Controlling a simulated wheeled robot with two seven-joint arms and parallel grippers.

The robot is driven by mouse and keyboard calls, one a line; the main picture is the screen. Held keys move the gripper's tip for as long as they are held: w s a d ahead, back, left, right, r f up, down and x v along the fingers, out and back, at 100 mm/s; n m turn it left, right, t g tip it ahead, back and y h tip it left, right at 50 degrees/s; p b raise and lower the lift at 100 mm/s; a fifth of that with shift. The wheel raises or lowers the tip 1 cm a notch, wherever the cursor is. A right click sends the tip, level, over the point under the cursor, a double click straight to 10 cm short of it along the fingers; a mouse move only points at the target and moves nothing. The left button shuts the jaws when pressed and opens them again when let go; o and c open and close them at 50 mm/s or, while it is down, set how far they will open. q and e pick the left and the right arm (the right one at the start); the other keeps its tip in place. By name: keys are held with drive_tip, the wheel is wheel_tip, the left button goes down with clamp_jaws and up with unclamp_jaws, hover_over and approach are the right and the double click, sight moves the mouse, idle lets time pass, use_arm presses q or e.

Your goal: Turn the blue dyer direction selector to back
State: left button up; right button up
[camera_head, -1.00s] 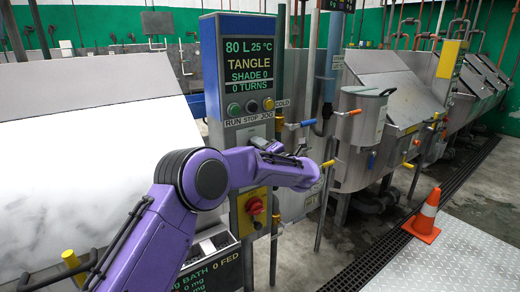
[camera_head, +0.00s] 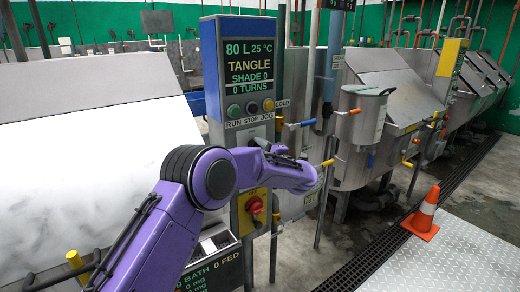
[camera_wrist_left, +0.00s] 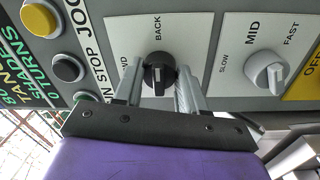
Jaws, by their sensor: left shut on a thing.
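The blue dyer's control panel (camera_head: 248,75) stands in the middle of the head view, with a blue frame and a lit display reading TANGLE. Its direction selector (camera_wrist_left: 159,72) is a round black knob with a white mark, seen in the left wrist view. The label BACK is above it there, and a partly covered label ending in WD is at its left. My left gripper (camera_wrist_left: 160,78) has a finger on each side of the knob and is shut on it. In the head view my purple arm hides the selector. My right gripper is not in view.
In the head view a red emergency knob (camera_head: 254,205) is below my arm. An orange cone (camera_head: 425,215) stands on the floor at right.

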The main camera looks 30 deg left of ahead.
use_arm(q)
drive_tip(key=shift+f, duration=0.1)
drive_tip(key=o, duration=1.1)
drive_tip(key=shift+c, duration=0.2)
drive_tip(key=b+v, duration=0.4)
drive_tip(key=v, duration=0.6)
drive_tip(key=shift+s+d, duration=0.15)
drive_tip(key=shift+d, duration=0.1)
